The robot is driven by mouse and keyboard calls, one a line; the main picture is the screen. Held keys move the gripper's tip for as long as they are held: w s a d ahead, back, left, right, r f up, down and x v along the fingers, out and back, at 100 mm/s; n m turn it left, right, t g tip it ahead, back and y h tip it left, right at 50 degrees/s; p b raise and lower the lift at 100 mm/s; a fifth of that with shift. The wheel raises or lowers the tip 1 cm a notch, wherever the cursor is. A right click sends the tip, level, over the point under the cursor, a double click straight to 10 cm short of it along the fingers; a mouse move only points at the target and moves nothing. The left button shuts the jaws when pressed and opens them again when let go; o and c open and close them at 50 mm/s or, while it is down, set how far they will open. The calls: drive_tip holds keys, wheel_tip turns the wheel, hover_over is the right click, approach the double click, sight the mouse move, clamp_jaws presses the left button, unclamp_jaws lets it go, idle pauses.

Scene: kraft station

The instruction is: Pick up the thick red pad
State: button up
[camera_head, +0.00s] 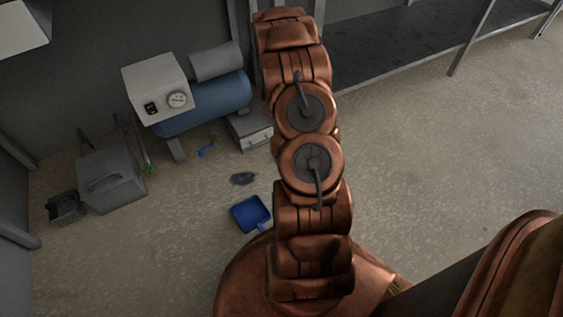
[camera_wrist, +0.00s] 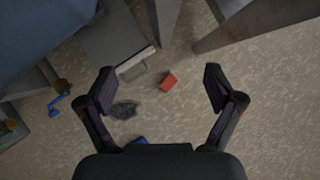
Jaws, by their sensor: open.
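The thick red pad (camera_wrist: 168,81) is a small red block lying on the speckled floor in the wrist view. It appears between and beyond the two fingertips. My gripper (camera_wrist: 159,84) is open and empty, and sits above the floor, apart from the pad. The pad does not show in the head view, where my copper-coloured arm covers the middle of the picture. My gripper cannot be made out in the head view.
A grey case (camera_head: 250,130) with a handle stands near the pad, under a blue tank (camera_head: 205,105). The right floor is clear.

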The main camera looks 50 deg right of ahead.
drive_tip(key=shift+s+a+f+n+y+b, duration=0.3)
drive_tip(key=shift+s+f+n+y+b, duration=0.85)
drive_tip(key=shift+f, duration=4.25)
drive_tip(key=shift+s+a+f+n+y+b, duration=0.35)
drive_tip(key=shift+f+n+b, duration=1.5)
drive_tip(key=shift+f, duration=3.55)
drive_tip(key=shift+s+a+f+n+y+b, duration=0.2)
drive_tip(key=shift+s+f+n+y+b, duration=0.9)
drive_tip(key=shift+f, duration=4.3)
drive_tip(key=shift+w+n+h+b, duration=0.3)
drive_tip(key=shift+w+n, duration=0.2)
drive_tip(key=shift+w, duration=0.1)
drive_tip(key=c, duration=1.2)
drive_tip(key=shift+r, duration=0.2)
drive_tip(key=shift+c, duration=0.2)
wheel_tip(320, 180, up, 10)
drive_tip(key=p, duration=0.4)
drive_tip(key=shift+f, duration=0.1)
